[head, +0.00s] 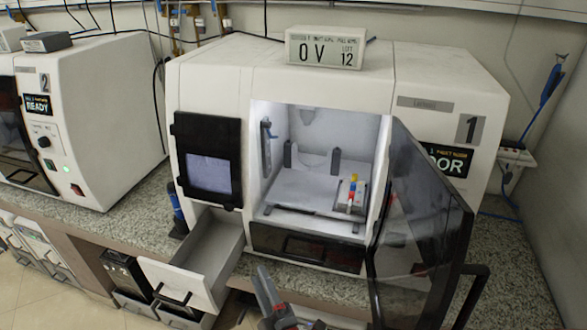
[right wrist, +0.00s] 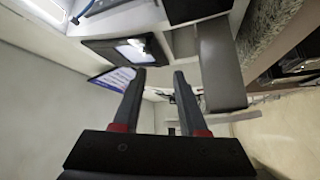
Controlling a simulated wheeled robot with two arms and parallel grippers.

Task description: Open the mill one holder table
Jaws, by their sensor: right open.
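Mill one (head: 340,85) is a white machine marked 1 on the counter. Its smoked door (head: 425,225) is swung open to the right. Inside the lit chamber is a light table (head: 300,190) with a small holder with red, yellow and blue parts (head: 352,192) at its right. A drawer (head: 200,262) at the lower left of the mill is pulled out and looks empty. My right gripper (head: 270,285) is in front of the mill, low and right of the drawer. In the right wrist view its fingers (right wrist: 158,85) are apart with nothing between them. My left gripper is not in view.
A screen (head: 208,170) is on the mill's front left. A dark handled panel (head: 306,246) lies below the chamber. A second mill (head: 90,110) stands at the left. A display box (head: 326,47) sits on top. The open door takes up the space at the right.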

